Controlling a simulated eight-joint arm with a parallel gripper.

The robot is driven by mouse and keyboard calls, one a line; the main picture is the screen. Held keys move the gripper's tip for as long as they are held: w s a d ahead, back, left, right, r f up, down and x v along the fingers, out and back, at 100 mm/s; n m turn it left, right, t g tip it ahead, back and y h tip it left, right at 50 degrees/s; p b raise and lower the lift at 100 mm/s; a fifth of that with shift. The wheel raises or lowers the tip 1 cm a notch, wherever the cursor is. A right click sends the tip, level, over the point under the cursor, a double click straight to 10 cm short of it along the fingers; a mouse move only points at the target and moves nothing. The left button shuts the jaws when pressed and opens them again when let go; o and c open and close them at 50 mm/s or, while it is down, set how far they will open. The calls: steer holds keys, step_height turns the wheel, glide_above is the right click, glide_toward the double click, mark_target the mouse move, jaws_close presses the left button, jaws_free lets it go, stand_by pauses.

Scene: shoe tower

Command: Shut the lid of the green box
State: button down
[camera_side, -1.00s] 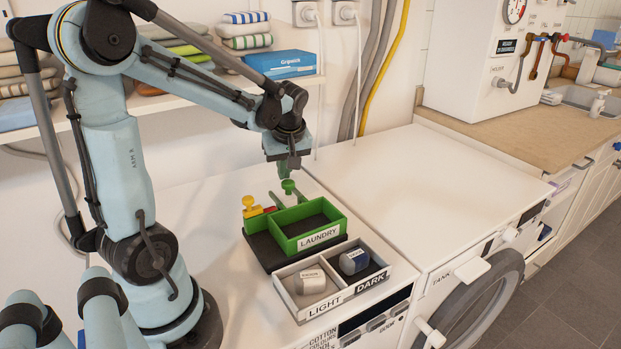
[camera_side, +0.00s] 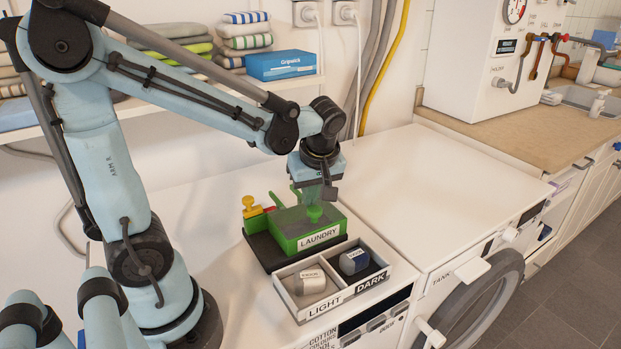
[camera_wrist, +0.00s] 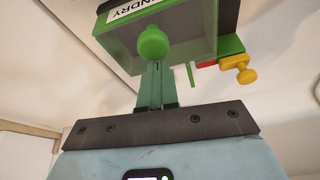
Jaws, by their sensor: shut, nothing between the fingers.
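The green box (camera_side: 306,242), labelled LAUNDRY, stands on a black base on the white machine top. Its grey see-through lid (camera_side: 290,217) with a green knob (camera_side: 314,213) lies across the top opening; I cannot tell whether it sits fully flush. In the wrist view the lid (camera_wrist: 190,42) and the knob (camera_wrist: 152,42) show close up. My gripper (camera_side: 315,200) is shut and empty, pointing down just at the knob, its fingertips (camera_wrist: 152,68) beside or touching it. A yellow knob with a red part (camera_side: 250,208) sits at the box's left side.
A divided tray (camera_side: 312,314) marked LIGHT and DARK stands in front of the box, with a pale roll (camera_side: 310,282) and a dark blue roll (camera_side: 354,262). The machine top at right (camera_side: 430,185) is clear. A shelf with folded cloths is behind.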

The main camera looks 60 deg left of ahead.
mark_target(303, 205)
steer(key=shift+w+a+r, duration=0.1)
steer(key=shift+a+r, duration=0.05)
steer(key=shift+a, duration=0.55)
steer(key=shift+w+a+r, duration=0.1)
steer(key=shift+a+r, duration=0.1)
steer(key=shift+a, duration=0.45)
steer(key=shift+w+a+r, duration=0.1)
steer(key=shift+a+r, duration=0.05)
steer(key=shift+a, duration=0.55)
steer(key=v, duration=0.9)
steer(key=s+d+f+m+t+h, duration=0.1)
steer(key=d+f+m+t+h, duration=0.1)
steer(key=d+m, duration=0.3)
steer(key=s+d+f+m+t+h, duration=0.1)
steer(key=d+f+m+t+h, duration=0.1)
steer(key=m, duration=0.9)
steer(key=d+f+t, duration=0.1)
steer(key=d+t, duration=0.1)
steer(key=d, duration=0.1)
steer(key=shift+s+f+t, duration=0.15)
steer(key=shift+f+t, duration=0.15)
steer(key=shift+f, duration=0.1)
